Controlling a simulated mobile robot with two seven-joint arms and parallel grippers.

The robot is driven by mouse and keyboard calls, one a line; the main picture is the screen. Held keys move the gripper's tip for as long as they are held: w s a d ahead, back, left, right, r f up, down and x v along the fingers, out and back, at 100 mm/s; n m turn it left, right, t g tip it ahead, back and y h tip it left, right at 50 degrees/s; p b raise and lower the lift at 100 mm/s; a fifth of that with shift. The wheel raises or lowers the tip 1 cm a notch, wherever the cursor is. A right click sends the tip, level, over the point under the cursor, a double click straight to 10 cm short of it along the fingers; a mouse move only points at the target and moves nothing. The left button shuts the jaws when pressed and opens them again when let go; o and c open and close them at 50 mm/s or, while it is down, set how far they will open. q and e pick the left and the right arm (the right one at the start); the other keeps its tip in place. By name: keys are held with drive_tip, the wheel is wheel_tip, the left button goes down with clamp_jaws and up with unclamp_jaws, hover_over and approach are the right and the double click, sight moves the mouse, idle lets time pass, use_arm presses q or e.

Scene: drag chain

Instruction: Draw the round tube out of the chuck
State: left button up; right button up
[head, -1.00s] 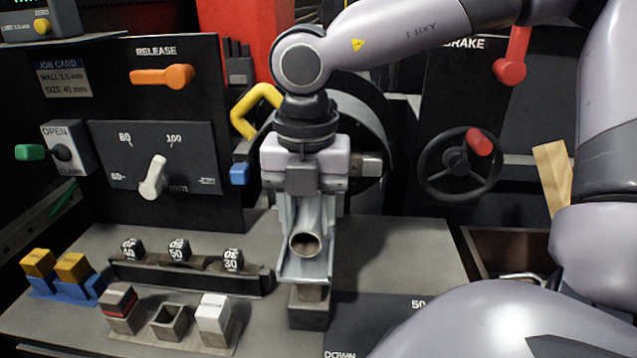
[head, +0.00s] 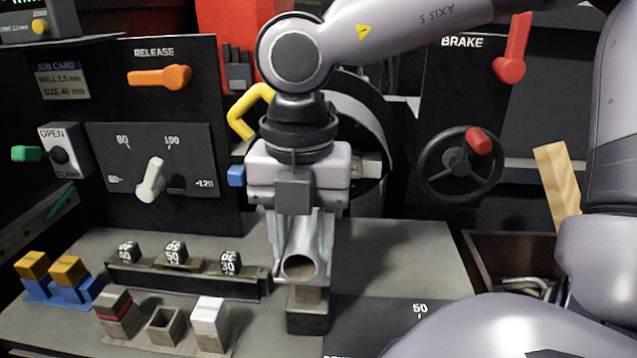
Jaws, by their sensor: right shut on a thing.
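The round tube (head: 299,266) shows its open near end, lying in a grey metal trough (head: 318,240) on a block at the front of the machine. My right gripper (head: 293,205) is above the trough, pointing down, and is shut on the tube. Its body hides most of the tube and the fingertips. The chuck behind is largely hidden by my gripper and arm; the dark round housing (head: 372,130) shows past it. My left gripper is not in view.
A yellow handle (head: 243,112) and a blue knob (head: 236,176) are close left of my right gripper. A black handwheel (head: 460,165) is to the right. Numbered blocks (head: 173,254) sit in a rack at the left. A bin (head: 510,250) stands at the right.

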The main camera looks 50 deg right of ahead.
sight(302, 258)
drive_tip(key=shift+s+a+f+b, duration=0.1)
drive_tip(key=shift+s+a+b, duration=0.45)
drive_tip(key=shift+s+a, duration=0.55)
drive_tip(key=o, duration=1.2)
drive_tip(key=shift+o, duration=0.2)
drive_tip(key=shift+f, duration=0.1)
